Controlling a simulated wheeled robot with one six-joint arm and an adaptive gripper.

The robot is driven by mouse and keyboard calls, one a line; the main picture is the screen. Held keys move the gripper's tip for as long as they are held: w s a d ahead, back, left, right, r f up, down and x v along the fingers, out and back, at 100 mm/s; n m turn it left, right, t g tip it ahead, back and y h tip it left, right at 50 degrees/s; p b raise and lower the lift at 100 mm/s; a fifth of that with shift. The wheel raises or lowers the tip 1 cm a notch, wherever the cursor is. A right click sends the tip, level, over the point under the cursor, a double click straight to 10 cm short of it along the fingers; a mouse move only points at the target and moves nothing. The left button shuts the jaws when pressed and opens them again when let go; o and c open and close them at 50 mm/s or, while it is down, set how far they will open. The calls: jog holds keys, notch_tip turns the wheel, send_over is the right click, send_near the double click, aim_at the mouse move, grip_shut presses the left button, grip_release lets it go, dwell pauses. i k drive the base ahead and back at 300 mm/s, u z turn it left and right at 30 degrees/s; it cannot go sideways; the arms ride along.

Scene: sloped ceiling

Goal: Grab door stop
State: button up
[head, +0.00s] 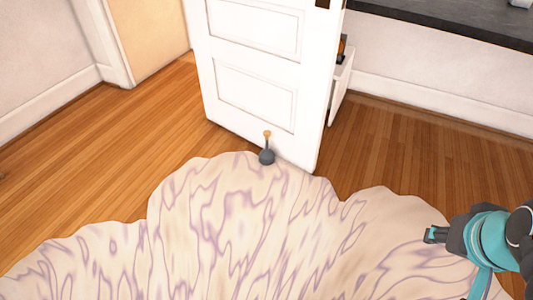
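The door stop (267,156) has a dark grey rounded base and a thin upright stem with an orange-tan knob on top. It stands close to the bottom of a white panelled door (258,75), at the far edge of the rug. I cannot tell whether it touches the door. My gripper (430,235) is at the right edge of the head view, over the rug, well to the right of the door stop and nearer to me. Its fingers are dark and small here, so I cannot tell whether they are open or shut.
A wavy-edged cream rug with purple veins (250,230) covers the near floor. Wooden floor (100,150) lies clear at left. Behind the door at right are a white open piece of furniture (341,85) and a dark countertop (455,18) along the wall.

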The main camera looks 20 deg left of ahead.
aim_at(266, 157)
jog(key=u, duration=0.35)
jog(key=k, duration=0.45)
jog(key=u, duration=1.45)
jog(key=i, duration=1.35)
jog(key=z, duration=0.9)
jog(key=i, duration=0.9)
jog(key=z, duration=0.85)
